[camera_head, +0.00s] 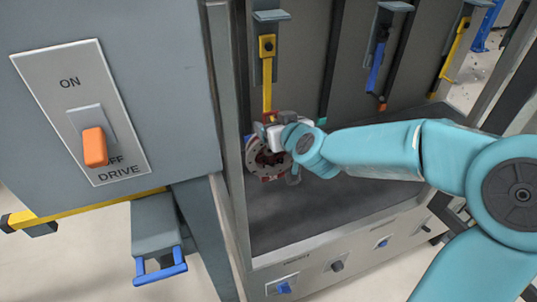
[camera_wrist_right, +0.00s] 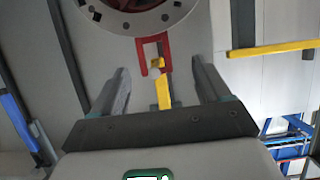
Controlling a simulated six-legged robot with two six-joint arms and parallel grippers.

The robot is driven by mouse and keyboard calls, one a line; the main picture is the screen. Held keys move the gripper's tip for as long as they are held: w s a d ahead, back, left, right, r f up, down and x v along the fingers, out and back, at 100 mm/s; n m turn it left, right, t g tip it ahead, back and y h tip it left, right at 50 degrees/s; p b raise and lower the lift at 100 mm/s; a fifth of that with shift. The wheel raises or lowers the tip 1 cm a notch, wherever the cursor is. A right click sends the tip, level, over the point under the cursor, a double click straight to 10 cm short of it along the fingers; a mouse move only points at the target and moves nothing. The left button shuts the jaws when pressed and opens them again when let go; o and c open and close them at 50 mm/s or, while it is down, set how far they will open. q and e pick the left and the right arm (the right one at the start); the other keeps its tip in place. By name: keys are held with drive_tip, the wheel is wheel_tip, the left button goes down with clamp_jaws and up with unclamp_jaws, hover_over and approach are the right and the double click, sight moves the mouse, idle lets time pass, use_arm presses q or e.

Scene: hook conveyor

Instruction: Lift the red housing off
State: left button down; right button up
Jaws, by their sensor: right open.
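The red housing (camera_head: 270,163) hangs at the lower end of a yellow hook (camera_head: 267,80) inside the bay. It has a round grey flange with holes and a red inside. The right wrist view shows part of the flange (camera_wrist_right: 183,14) at the top edge, with a red loop (camera_wrist_right: 143,56) and the yellow hook tip (camera_wrist_right: 163,94) by it. My right gripper (camera_wrist_right: 160,66) is open, its two fingers on either side of the loop and hook, with visible gaps. In the head view my right gripper (camera_head: 272,128) covers part of the housing's top. My left gripper is out of view.
A blue hook (camera_head: 377,66) and another yellow hook (camera_head: 455,47) hang farther right. A grey post (camera_head: 228,130) stands left of the housing. The drive panel (camera_head: 82,112) has an orange switch (camera_head: 95,147). A dark shelf (camera_head: 310,215) lies below, clear in front.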

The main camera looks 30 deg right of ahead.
sight(271, 117)
drive_tip(key=x, duration=0.6)
drive_tip(key=shift+d+f, duration=0.25)
drive_tip(key=shift+d, duration=0.15)
drive_tip(key=shift+s+r, duration=0.15)
drive_tip(key=shift+s, duration=0.05)
drive_tip(key=shift+w, duration=0.15)
clamp_jaws()
drive_tip(key=shift+r, duration=0.1)
